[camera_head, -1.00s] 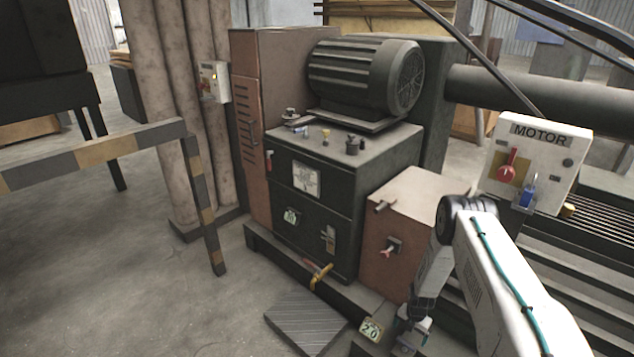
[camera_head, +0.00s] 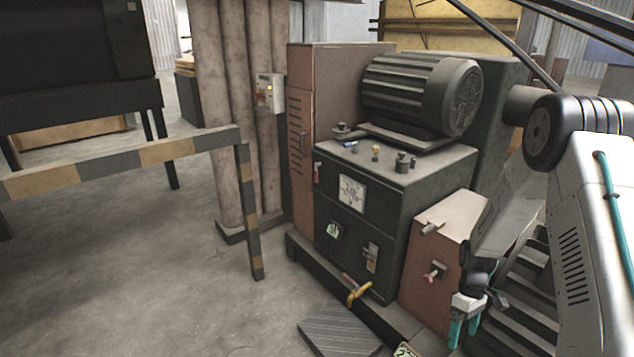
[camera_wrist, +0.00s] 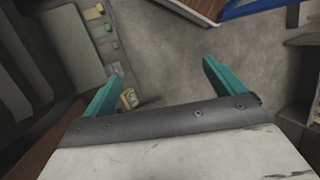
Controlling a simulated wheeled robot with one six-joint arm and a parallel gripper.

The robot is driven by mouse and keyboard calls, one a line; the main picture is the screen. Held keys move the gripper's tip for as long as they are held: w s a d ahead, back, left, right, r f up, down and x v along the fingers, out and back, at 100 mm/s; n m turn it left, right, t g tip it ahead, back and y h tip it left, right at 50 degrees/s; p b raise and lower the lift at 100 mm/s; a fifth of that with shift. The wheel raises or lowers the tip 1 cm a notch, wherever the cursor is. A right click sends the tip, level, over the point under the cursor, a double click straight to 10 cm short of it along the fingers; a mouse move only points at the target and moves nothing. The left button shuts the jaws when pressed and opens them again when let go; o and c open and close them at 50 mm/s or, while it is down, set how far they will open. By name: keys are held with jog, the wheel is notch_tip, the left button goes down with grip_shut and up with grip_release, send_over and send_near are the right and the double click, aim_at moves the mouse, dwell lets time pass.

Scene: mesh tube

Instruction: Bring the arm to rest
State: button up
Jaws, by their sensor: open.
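My gripper (camera_head: 463,330) hangs at the lower right in the head view, below my bent white and grey arm. Its teal fingers point down, in front of the brown box (camera_head: 434,262) of the machine. In the wrist view my gripper (camera_wrist: 160,82) shows its two teal fingers wide apart with nothing between them but grey floor lying well below. A small tag (camera_wrist: 129,98) on the floor shows beside the left finger.
The dark machine (camera_head: 360,215) with a ribbed motor (camera_head: 421,92) stands just left of my arm. A striped barrier (camera_head: 120,160) stands at the left. A dark floor plate (camera_head: 340,330) lies in front of the machine. The floor at the lower left is clear.

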jog(key=s+a+r+m, duration=0.2)
jog(key=s+r, duration=0.1)
jog(key=r, duration=0.5)
jog(key=s+a+r+m, duration=0.2)
jog(key=s+r, duration=0.1)
jog(key=r, duration=0.5)
jog(key=s+a+r+m, duration=0.2)
jog(key=s+r, duration=0.1)
jog(key=r, duration=0.5)
jog(key=s+a+r+t, duration=0.3)
jog(key=s+r, duration=0.5)
jog(key=s+a+r+m+t+h, duration=0.1)
jog(key=s+a+r+t, duration=0.2)
jog(key=s+r, duration=0.5)
jog(key=shift+s+r, duration=0.2)
jog(key=shift+s, duration=0.5)
